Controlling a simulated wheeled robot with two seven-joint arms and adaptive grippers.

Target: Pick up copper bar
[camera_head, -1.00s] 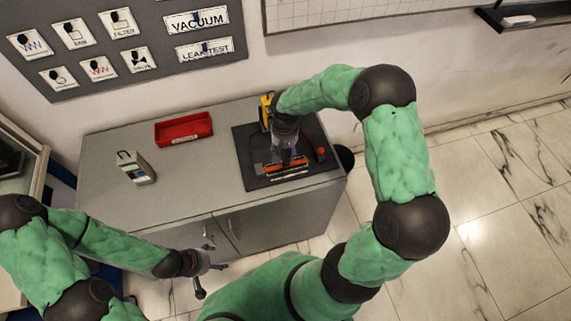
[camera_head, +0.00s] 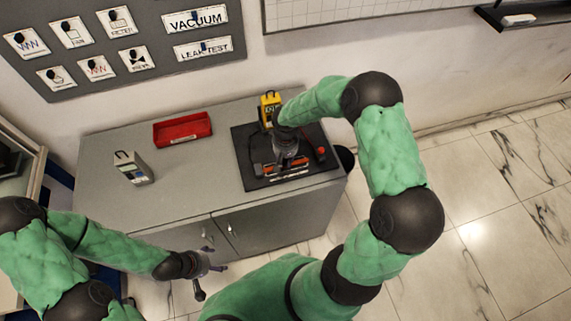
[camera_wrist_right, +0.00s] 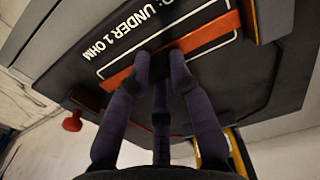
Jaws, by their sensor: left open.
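The copper bar (camera_head: 299,162) lies along the front part of a black board (camera_head: 243,150) on the grey cabinet. In the right wrist view the orange bar (camera_wrist_right: 208,36) runs slantwise beside white lettering on the board. My right gripper (camera_head: 283,163) points down over the bar. In the wrist view its dark fingers (camera_wrist_right: 161,66) overlap the bar and hide part of it. I cannot tell whether they grip it or only straddle it. My left gripper (camera_head: 210,264) is open and empty, in front of the cabinet and away from the bar.
A yellow meter (camera_head: 270,107) stands at the back of the board, and a red knob (camera_head: 321,153) is at its right. A red tray (camera_head: 183,130) and a grey instrument (camera_head: 132,168) are on the cabinet (camera_head: 195,185). The top between instrument and board is clear.

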